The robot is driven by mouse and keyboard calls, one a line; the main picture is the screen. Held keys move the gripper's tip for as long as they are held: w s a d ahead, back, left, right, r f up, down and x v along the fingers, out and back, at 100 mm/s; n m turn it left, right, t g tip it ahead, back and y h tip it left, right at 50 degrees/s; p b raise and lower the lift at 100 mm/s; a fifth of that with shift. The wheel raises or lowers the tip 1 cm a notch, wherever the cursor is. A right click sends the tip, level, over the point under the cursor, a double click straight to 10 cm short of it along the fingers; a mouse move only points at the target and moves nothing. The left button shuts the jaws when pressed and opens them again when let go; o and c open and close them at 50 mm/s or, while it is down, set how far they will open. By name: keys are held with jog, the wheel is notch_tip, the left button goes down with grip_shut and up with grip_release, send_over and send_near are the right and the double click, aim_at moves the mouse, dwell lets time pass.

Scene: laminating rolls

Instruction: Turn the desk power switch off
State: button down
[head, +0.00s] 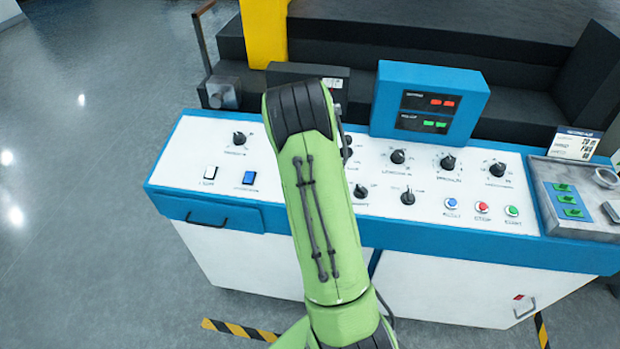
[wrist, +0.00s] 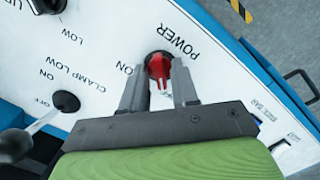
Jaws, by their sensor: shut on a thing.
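The power switch (wrist: 158,65) is a red rotary handle on a dark round base, set in the white panel beside the printed word POWER. My gripper (wrist: 160,84) has its two grey fingers on either side of the red handle in the wrist view, shut on it. An ON label is printed to the left of the switch. Its other position label is hidden. In the head view my green arm covers the switch and the gripper.
A dark knob marked CLAMP LOW (wrist: 66,101) and a lever with a dark ball end (wrist: 14,145) are left of my gripper. In the head view, knobs, a blue display box (head: 430,100) and push buttons (head: 482,207) lie right of my arm.

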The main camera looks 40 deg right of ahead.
jog(key=c, duration=1.2)
grip_release()
jog(key=shift+r, duration=0.15)
jog(key=r, duration=0.5)
jog(key=a+r+p, duration=0.1)
jog(key=r, duration=0.4)
jog(key=a+r, duration=0.1)
jog(key=r, duration=0.4)
jog(key=shift+w+r+p, duration=0.15)
jog(key=shift+r+p, duration=0.05)
jog(key=shift+p, duration=0.15)
